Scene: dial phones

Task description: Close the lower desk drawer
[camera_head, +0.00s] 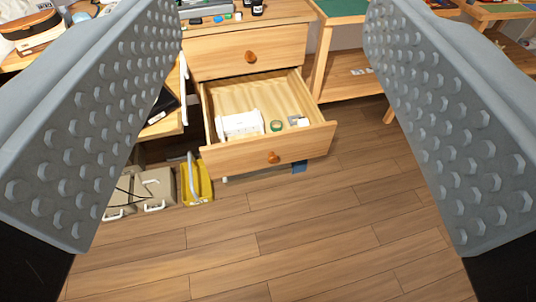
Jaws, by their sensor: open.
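The lower desk drawer (235,158) is pulled open beneath the shut upper drawer (222,55). Its front panel carries a round orange-brown wooden knob (273,157). Inside the drawer are a white object (240,124), a green tape roll (277,126) and a small whitish item (299,121). My gripper (275,45) is open and empty, its two grey studded fingers wide apart at the left and right of the view. The drawer shows between the fingers, farther off, and nothing touches it.
Beige cases (155,187) and a yellow object (197,182) stand on the floor left of the drawer. A wooden shelf unit (345,80) stands to the right. The wooden floor (290,230) in front is clear.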

